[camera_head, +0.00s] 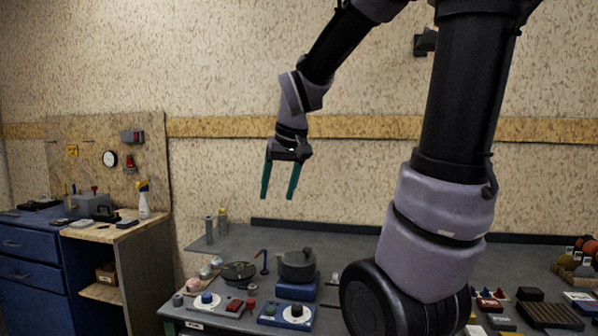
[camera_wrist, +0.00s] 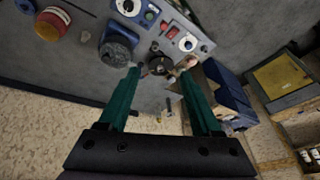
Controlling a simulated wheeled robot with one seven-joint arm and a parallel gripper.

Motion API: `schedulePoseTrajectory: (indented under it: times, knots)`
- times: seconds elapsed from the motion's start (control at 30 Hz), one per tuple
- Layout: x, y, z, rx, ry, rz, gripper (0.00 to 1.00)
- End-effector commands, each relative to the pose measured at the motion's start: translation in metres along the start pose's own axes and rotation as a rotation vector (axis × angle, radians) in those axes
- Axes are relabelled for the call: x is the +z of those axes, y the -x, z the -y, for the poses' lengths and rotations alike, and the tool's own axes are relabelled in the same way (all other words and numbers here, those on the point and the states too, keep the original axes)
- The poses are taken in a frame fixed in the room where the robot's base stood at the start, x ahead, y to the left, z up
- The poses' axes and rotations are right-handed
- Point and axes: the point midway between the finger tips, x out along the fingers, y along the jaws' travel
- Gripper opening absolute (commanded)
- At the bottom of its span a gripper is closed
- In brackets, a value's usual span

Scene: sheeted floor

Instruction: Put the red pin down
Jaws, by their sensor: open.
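My gripper (camera_head: 279,194) hangs well above the workbench, pointing down, with its two green fingers apart and nothing between them. In the wrist view the open fingers (camera_wrist: 160,72) show against the bench and floor far below. A small red upright piece (camera_head: 251,303), which may be the red pin, stands on the bench between a red block (camera_head: 234,306) and a blue box with a white dial (camera_head: 287,313). It is small, and I cannot tell whether it sits in a hole. Small red parts (camera_wrist: 172,33) show near white dials in the wrist view.
A dark lidded pot (camera_head: 298,265) sits on a blue base behind the dial box, with a dark pan (camera_head: 239,271) to its left. A side bench holds a spray bottle (camera_head: 144,200). My column blocks part of the bench's right side.

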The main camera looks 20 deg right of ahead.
Motion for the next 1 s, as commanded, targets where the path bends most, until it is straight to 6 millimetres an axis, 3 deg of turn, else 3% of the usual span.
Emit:
schedulePoseTrajectory:
  times: [0.03,0.1,0.3,0.5,1.0]
  knots:
    - [0.01,0.02,-0.003,-0.015,-0.041,-0.043,0.65]
    - [0.025,0.042,-0.005,-0.041,-0.1,-0.088,0.65]
    - [0.061,0.08,-0.008,-0.108,-0.224,-0.183,0.65]
    - [0.075,0.092,-0.009,-0.139,-0.27,-0.215,0.65]
    - [0.076,0.092,-0.009,-0.14,-0.271,-0.216,0.65]
